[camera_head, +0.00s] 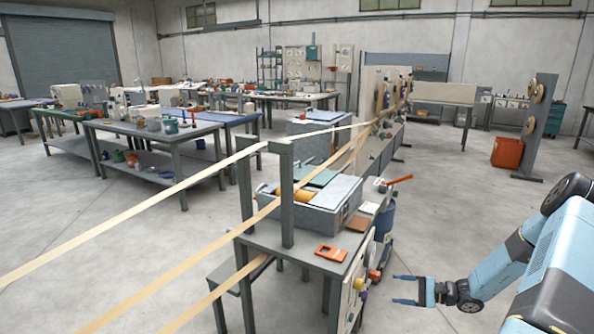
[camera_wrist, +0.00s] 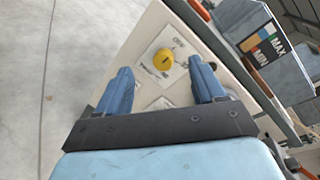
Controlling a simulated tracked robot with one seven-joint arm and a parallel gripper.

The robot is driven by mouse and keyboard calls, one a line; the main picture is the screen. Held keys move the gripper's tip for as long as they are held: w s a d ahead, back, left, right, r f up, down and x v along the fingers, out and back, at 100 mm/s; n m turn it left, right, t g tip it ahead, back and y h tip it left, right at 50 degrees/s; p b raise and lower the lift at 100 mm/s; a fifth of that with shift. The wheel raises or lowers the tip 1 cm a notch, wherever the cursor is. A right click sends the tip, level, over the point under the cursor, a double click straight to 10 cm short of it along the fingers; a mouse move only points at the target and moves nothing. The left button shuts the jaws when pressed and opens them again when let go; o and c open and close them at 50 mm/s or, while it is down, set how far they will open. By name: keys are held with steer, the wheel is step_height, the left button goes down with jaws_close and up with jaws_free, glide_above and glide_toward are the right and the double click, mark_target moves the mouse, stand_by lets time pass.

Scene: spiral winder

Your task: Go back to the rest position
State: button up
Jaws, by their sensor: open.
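My gripper (camera_head: 400,290) is at the lower right of the head view, at the end of my light-blue arm. Its two blue fingers are spread apart with nothing between them. In the wrist view the open fingers (camera_wrist: 162,88) point towards a pale control panel (camera_wrist: 150,40). A round yellow knob (camera_wrist: 163,59) on that panel shows beyond and between the fingertips. In the head view the panel (camera_head: 352,290) is on the right end of the winder table, left of my gripper, with a visible gap between them.
The winder table (camera_head: 290,245) carries a grey box machine (camera_head: 322,208) and an orange-red object (camera_head: 331,252). Pale strips (camera_head: 150,190) run across a post frame (camera_head: 288,195). A red bin (camera_head: 507,151) stands farther back. Open floor (camera_head: 450,210) lies right of the table.

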steer(key=s+a+r+n+g+h, duration=0.2)
steer(key=s+a+r+n+h, duration=0.15)
steer(key=r, duration=0.65)
steer(key=s+a+r+n+g+h, duration=0.2)
steer(key=s+a+r+n+h, duration=0.15)
steer(key=r, duration=0.65)
steer(key=s+a+r+n+g+h, duration=0.2)
steer(key=s+a+r+h, duration=0.15)
steer(key=r, duration=0.75)
steer(key=s+a+r+n+t+h, duration=0.1)
steer(key=s+r+t+h, duration=0.1)
steer(key=s+r, duration=0.5)
steer(key=s+a+r+n+t+h, duration=0.1)
steer(key=s+r+n+t+h, duration=0.1)
steer(key=s+r, duration=0.6)
steer(key=shift+s+a+t+h, duration=0.2)
steer(key=shift+s+t+h, duration=0.55)
steer(key=shift+s, duration=1.8)
steer(key=shift+t+y, duration=0.25)
steer(key=shift+y, duration=0.05)
